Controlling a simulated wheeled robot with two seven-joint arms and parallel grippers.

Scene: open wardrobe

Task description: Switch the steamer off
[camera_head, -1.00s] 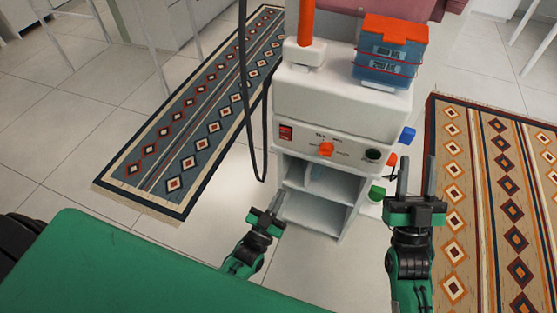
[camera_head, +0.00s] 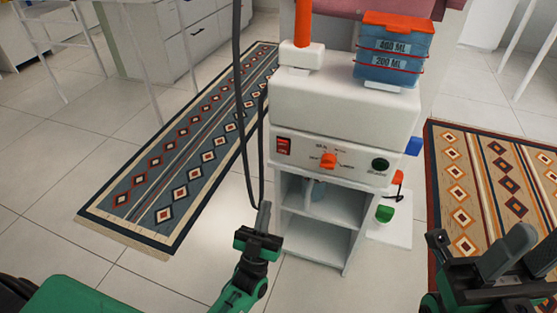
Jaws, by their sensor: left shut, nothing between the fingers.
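The steamer (camera_head: 345,104) is a white box-shaped appliance with an open shelf base. A red rocker switch (camera_head: 283,145) is on the left of its front panel. An orange knob (camera_head: 328,160) is in the middle, and a dark green round button (camera_head: 380,165) is on the right. My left gripper (camera_head: 264,214) is shut and empty, pointing up, below and slightly left of the red switch and apart from it. My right gripper (camera_head: 477,248) is open and empty at the lower right, away from the panel.
A dark hose (camera_head: 240,110) hangs in a loop left of the steamer, close to my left gripper. A blue water tank (camera_head: 391,62) with an orange lid sits on top. Patterned rugs lie at the left (camera_head: 180,160) and right (camera_head: 500,175). Tiled floor is clear in front.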

